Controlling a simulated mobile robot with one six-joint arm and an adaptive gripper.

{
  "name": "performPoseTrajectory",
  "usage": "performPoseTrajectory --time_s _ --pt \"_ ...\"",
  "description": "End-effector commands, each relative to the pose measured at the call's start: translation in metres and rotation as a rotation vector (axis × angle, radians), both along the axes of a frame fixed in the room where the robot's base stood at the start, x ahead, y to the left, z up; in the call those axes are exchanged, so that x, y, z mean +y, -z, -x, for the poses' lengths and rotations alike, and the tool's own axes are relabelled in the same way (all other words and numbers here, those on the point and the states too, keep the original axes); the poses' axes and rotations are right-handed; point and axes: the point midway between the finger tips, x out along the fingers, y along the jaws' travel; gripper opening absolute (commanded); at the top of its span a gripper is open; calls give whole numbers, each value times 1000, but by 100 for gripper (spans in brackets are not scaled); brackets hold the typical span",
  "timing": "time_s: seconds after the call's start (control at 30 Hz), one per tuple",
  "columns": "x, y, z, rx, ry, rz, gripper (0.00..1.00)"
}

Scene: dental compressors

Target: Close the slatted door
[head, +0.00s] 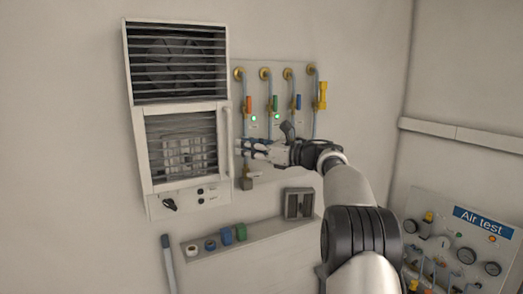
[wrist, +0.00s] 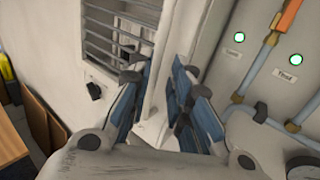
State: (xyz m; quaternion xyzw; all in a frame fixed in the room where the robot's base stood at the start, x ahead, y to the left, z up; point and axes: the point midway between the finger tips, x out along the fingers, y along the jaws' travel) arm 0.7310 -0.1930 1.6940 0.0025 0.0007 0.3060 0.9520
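The slatted door (head: 182,108) is the white-framed lower front of the wall cabinet, with grey slats. Its slats also show at the top left of the wrist view (wrist: 103,40). I cannot tell how far it stands from its frame. A white vertical handle (head: 229,128) runs along its right side. My gripper (head: 245,150) is at the lower part of this handle, reaching in from the right. In the wrist view its blue-padded fingers (wrist: 157,75) are apart, with a white upright bar, apparently the handle (wrist: 160,50), between them. Contact with it is unclear.
Above the door is a fixed-looking fan grille (head: 178,62); below it a control panel with a black knob (head: 169,204). A pipe board with coloured valves (head: 280,85) stands close right. A shelf (head: 262,232) with small coloured items lies below. An air test panel (head: 465,245) is at lower right.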

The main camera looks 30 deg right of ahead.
Motion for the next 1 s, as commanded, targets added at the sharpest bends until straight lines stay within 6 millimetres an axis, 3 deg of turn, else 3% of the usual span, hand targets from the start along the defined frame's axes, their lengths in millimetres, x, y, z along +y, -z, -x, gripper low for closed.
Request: performPoseTrajectory --time_s 0.13,0.33,1.0 --pt "-19 0 25 1 3 -1 19" --pt "-33 0 44 0 2 0 19" --pt "-32 -3 46 2 16 -25 19"
